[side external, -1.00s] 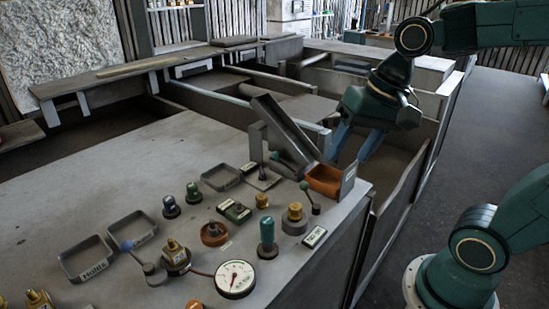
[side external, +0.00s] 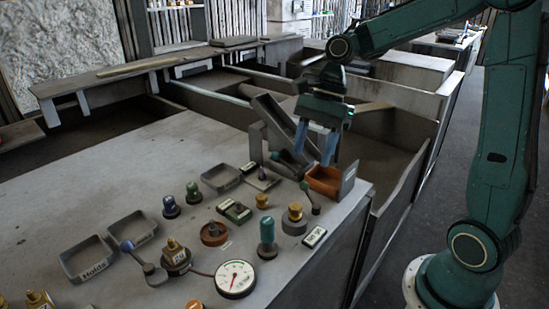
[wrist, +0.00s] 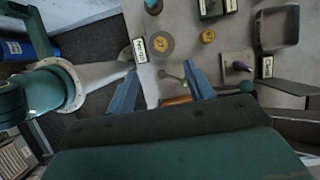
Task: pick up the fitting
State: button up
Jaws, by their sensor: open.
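Several brass-coloured parts stand on the grey bench top, and I cannot tell which one is the fitting. One brass part (side external: 295,211) sits on a round grey base near the right edge, and a smaller brass one (side external: 262,201) stands left of it. Both also show in the wrist view, as the based part (wrist: 160,44) and the small part (wrist: 207,36). Another brass part (side external: 174,253) with a label stands nearer the front. My gripper (side external: 314,147) has its blue fingers apart, pointing down above the orange tray (side external: 324,181).
A sloped grey chute (side external: 284,128) stands close beside my gripper. A small lever (side external: 312,197) rises by the orange tray. A teal cylinder (side external: 267,238), a dial gauge (side external: 236,279) and grey trays (side external: 85,260) occupy the bench. The bench's far left is clear.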

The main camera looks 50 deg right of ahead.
send_near(295, 206)
jog(key=shift+x, duration=2.5)
jog(key=shift+s, duration=0.1)
jog(key=shift+x, duration=2.55)
grip_shut()
jog(key=shift+r, duration=0.1)
